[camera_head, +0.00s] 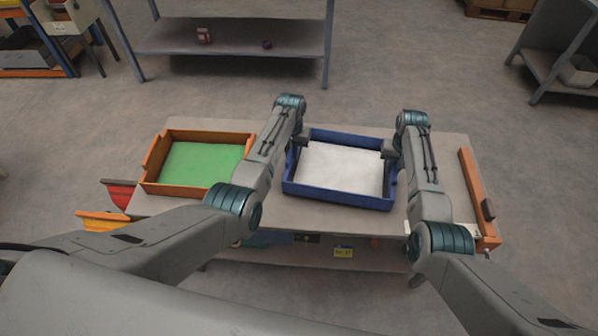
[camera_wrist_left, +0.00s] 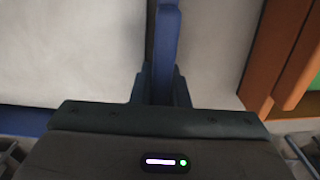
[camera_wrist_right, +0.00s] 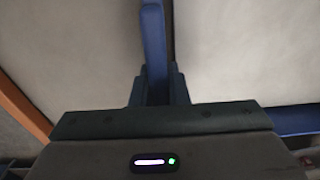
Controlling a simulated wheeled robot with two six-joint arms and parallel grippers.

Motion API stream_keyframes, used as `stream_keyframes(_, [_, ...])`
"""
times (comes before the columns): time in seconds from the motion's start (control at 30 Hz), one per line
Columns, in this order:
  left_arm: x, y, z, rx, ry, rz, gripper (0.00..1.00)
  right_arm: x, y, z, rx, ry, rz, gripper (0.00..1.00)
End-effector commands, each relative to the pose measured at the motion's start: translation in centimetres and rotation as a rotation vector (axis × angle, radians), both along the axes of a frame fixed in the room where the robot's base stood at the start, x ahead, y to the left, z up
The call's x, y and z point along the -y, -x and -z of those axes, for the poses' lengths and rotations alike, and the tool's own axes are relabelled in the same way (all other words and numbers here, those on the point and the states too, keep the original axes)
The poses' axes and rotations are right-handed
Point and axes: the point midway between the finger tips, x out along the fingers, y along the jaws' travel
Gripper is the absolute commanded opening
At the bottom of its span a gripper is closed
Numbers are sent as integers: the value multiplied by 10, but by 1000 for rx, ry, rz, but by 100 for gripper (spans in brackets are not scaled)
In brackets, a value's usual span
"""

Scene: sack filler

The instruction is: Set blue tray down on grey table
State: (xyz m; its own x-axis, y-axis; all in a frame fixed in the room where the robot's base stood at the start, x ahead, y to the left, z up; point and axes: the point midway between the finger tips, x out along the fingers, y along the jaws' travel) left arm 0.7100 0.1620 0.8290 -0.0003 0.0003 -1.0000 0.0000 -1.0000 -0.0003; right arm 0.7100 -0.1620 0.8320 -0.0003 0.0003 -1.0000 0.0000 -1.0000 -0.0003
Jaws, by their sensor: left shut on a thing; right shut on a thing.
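The blue tray (camera_head: 337,197) has a white inside and is at the middle of the grey table (camera_head: 265,221) in the head view. Whether its underside touches the table cannot be told. My left gripper (camera_head: 299,141) is shut on the tray's left wall, which also shows between the fingers in the left wrist view (camera_wrist_left: 165,50). My right gripper (camera_head: 390,150) is shut on the right wall, seen between the fingers in the right wrist view (camera_wrist_right: 153,45). The tray looks about level. My forearms hide parts of the table beside it.
An orange tray (camera_head: 151,178) with a green inside stands on the table to the left. An orange bar (camera_head: 473,185) with a dark handle lies along the right edge. Red and yellow bins (camera_head: 105,221) hang at the left front. A shelf unit (camera_head: 235,38) stands behind.

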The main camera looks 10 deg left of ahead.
Motion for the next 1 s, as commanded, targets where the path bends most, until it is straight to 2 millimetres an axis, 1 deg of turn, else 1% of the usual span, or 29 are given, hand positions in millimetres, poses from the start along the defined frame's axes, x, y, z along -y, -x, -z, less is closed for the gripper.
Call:
stream_keyframes(0.03, [0,0,5,1,0,0,0,0,0,5,1,0,0,0])
stream_keyframes(0.1, [0,0,9,1,0,0,0,0,0,9,1,0,0,0])
stream_keyframes(0.3, [0,0,14,1,0,0,0,0,0,14,1,0,0,0])
stream_keyframes(0.33, [0,0,13,0,0,0,20,0,0,13,0,0,0,20])
stream_keyframes(0.4, [0,0,13,0,0,0,34,0,0,13,0,0,0,34])
stream_keyframes(0.43, [0,0,13,0,0,0,36,0,0,13,0,0,0,36])
stream_keyframes(0.67, [0,0,13,0,0,0,36,0,0,13,0,0,0,36])
stream_keyframes(0.77, [0,0,10,0,0,0,36,0,0,13,0,0,0,36])
stream_keyframes(0.87, [0,-1,-1,3,0,0,36,0,0,13,0,0,0,36])
stream_keyframes(0.97, [0,-1,-19,5,0,-1,36,0,0,13,0,0,0,36])
stream_keyframes(1.0, [0,-1,-28,4,0,-1,36,0,0,13,0,0,0,36])
